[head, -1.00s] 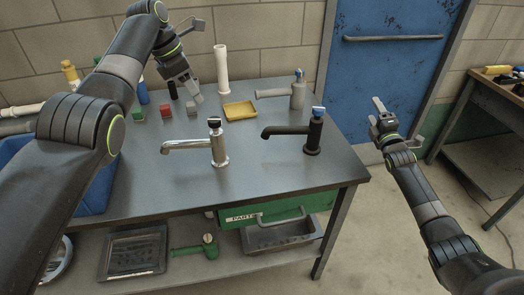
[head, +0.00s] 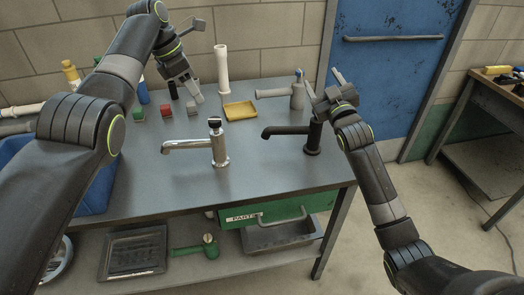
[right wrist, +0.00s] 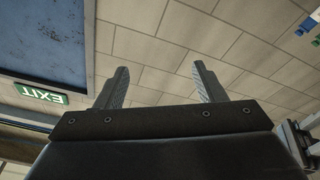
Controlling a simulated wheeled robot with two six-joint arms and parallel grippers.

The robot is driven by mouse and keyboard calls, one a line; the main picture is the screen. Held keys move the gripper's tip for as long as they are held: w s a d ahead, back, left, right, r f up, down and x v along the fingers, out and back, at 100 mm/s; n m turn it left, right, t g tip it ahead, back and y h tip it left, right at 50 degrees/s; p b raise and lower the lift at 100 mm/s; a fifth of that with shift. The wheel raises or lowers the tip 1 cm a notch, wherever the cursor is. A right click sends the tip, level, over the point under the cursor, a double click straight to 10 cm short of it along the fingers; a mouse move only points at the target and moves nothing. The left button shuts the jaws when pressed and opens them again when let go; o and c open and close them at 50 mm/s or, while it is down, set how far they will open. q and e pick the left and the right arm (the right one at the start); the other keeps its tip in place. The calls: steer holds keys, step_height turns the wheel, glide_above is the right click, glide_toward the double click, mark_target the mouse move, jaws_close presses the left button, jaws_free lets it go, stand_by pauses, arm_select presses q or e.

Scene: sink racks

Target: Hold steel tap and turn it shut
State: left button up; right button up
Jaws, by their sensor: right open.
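The steel tap (head: 219,150) stands upright on the bench, bright chrome, with its spout pointing left and a dark-topped knob (head: 214,123) on top. My right gripper (head: 322,82) is open and empty, to the right of the steel tap and apart from it. In the head view it overlaps the top of the black tap (head: 312,138), whose knob is hidden. Its two spread fingers also show in the right wrist view (right wrist: 160,80), with only wall behind them. My left gripper (head: 187,90) is above the back left of the bench, apart from the steel tap; its finger gap is unclear.
A grey tap (head: 297,95) stands behind the black one. A blue bin (head: 95,195) is left. The front of the bench is clear.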

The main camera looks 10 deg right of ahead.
steer(key=s+a+f+m+g, duration=0.1)
steer(key=a+f+m+g, duration=0.1)
steer(key=a+m, duration=0.55)
steer(key=m+g+y, duration=0.8)
steer(key=m+g, duration=0.1)
steer(key=m, duration=1.7)
glide_toward(224, 147)
steer(key=x, duration=1.2)
steer(key=shift+a, duration=0.2)
